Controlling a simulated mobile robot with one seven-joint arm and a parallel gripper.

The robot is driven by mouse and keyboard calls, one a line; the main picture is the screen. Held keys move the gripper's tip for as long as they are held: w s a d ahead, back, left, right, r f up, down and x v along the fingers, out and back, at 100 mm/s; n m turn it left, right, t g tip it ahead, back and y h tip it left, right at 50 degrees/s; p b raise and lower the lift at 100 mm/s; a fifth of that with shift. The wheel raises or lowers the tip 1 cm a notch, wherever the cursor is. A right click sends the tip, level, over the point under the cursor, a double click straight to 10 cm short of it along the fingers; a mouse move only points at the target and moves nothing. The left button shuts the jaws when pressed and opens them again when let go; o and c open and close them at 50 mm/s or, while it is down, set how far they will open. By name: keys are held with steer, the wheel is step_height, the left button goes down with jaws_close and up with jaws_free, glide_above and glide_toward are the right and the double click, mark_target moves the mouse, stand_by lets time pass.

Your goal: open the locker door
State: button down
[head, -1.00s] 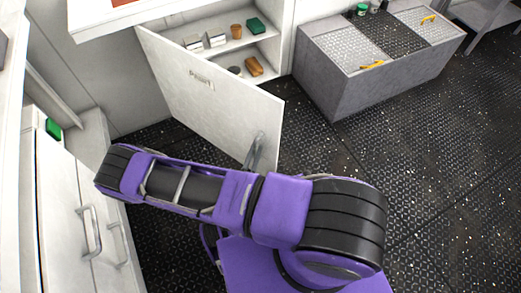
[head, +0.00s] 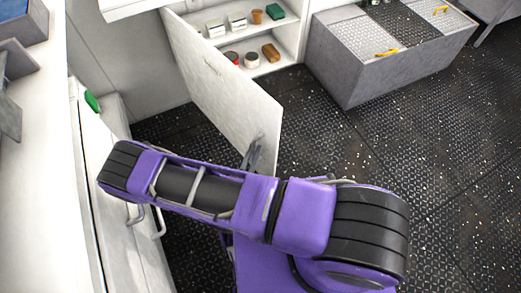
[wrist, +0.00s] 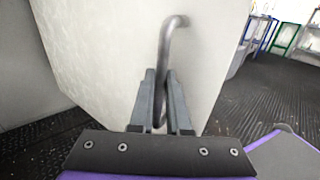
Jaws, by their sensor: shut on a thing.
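The white locker door (head: 222,85) stands swung well open, hinged at its left edge. The locker (head: 290,38) behind it shows its shelves. In the wrist view the door (wrist: 110,50) fills the middle, with a grey bar handle (wrist: 168,50) upright on it. My gripper (wrist: 162,88) is shut on the lower part of the handle, one finger on each side. In the head view my gripper (head: 254,152) is at the door's lower right, partly hidden by my purple arm.
Shelves hold cans, boxes, a green item (head: 275,9) and a brown item (head: 270,52). A grey chest with yellow handles (head: 345,75) stands to the right. White cabinets (head: 110,180) are close at left. The dark deck (head: 440,150) at right is clear.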

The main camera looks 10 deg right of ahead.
steer(key=shift+a+r, duration=0.1)
steer(key=shift+a, duration=0.65)
steer(key=c, duration=0.9)
jaws_free()
steer(key=shift+s+d, duration=0.1)
steer(key=shift+d, duration=0.05)
